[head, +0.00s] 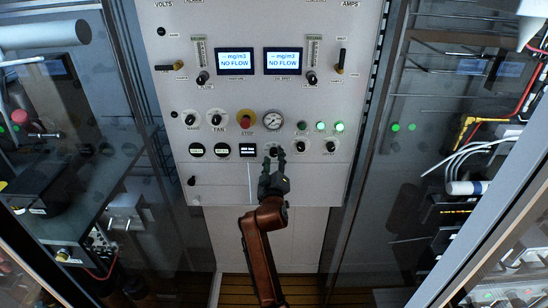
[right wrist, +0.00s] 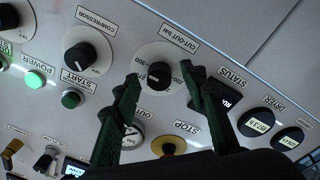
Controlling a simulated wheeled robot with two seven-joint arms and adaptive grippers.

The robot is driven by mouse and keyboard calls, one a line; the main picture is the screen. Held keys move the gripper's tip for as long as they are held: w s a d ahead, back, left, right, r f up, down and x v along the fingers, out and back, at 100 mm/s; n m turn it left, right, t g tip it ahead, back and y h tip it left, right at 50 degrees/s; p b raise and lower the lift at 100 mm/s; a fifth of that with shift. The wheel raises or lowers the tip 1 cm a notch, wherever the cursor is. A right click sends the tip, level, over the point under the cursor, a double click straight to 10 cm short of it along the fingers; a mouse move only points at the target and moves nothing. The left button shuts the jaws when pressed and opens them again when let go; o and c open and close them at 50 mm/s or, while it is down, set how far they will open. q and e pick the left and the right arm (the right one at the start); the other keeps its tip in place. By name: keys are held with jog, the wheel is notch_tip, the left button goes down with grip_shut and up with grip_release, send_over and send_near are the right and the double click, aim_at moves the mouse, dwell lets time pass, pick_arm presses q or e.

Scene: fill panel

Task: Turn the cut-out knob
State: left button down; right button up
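The cut-out knob (right wrist: 157,75) is a black knob on a round white dial, labelled CUT-OUT/BAR in the right wrist view. In the head view its dial (head: 272,149) shows just above my right gripper's fingertips, partly covered by them. My right gripper (head: 274,158) is open in front of the panel. In the right wrist view its two dark fingertips (right wrist: 159,78) lie on either side of the knob with gaps. I cannot tell whether they are level with the knob or still short of it. My left gripper is not in view.
The grey panel (head: 222,180) also carries a red stop button (head: 246,120), a pressure gauge (head: 272,120), the compressor knob (right wrist: 81,54) and green lights (head: 339,127). Two screens (head: 283,61) read NO FLOW. Glass-sided cabinets flank the panel.

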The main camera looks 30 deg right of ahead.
jog(key=v, duration=0.6)
jog(key=shift+s, duration=0.15)
jog(key=shift+a+f, duration=0.1)
jog(key=shift+f, duration=0.05)
